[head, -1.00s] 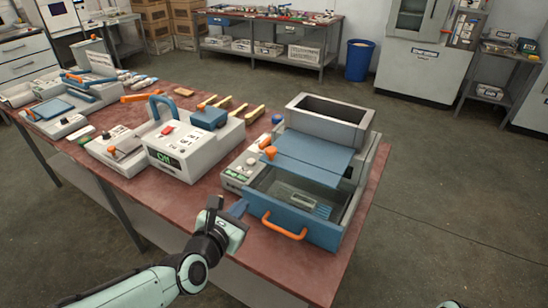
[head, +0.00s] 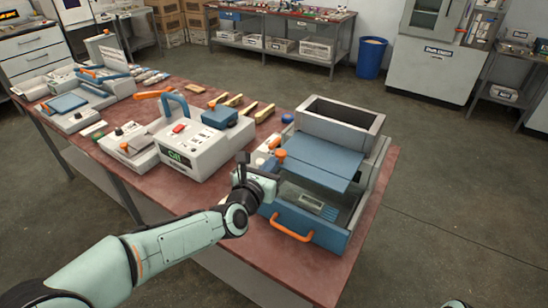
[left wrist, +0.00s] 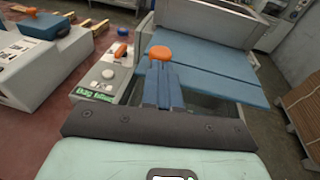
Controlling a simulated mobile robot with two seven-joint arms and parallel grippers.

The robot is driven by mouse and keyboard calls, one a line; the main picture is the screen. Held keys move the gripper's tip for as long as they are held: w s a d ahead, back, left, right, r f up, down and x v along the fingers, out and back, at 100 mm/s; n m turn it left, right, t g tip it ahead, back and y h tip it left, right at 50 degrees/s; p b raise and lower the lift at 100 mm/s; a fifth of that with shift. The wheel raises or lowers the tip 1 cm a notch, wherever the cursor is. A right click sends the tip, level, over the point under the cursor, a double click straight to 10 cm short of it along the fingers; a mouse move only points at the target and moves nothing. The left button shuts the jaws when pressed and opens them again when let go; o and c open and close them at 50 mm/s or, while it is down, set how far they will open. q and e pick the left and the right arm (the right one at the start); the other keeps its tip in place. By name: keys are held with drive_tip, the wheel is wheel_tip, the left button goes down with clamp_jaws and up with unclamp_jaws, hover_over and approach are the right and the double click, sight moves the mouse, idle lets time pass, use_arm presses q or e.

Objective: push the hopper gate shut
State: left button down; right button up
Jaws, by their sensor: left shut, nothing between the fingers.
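The machine's grey hopper (head: 340,115) has an open top and stands at the back of the machine. A flat blue plate (head: 318,162), apparently the hopper gate, lies in front of it; it also fills the upper right of the left wrist view (left wrist: 215,78). An orange knob (left wrist: 161,53) stands at the plate's left side and shows in the head view (head: 280,153). My left gripper (left wrist: 161,72) is shut and empty, its blue fingertips close in front of the knob; contact cannot be told. In the head view my wrist partly hides the machine's front left. My right gripper is out of view.
Below the plate is a blue-fronted drawer (head: 297,232) with an orange handle (head: 291,228). A button panel (left wrist: 104,80) lies left of the fingers.

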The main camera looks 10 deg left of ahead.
sight(294, 150)
use_arm(q)
drive_tip(key=shift+x, duration=1.05)
drive_tip(key=p+x, duration=0.1)
drive_tip(key=x, duration=0.2)
drive_tip(key=d+r+x, duration=0.1)
drive_tip(key=x, duration=0.3)
drive_tip(key=d+p+x, duration=0.1)
drive_tip(key=x, duration=0.2)
drive_tip(key=shift+w+r+p, duration=0.2)
drive_tip(key=shift+r+p, duration=0.1)
drive_tip(key=shift+r, duration=0.25)
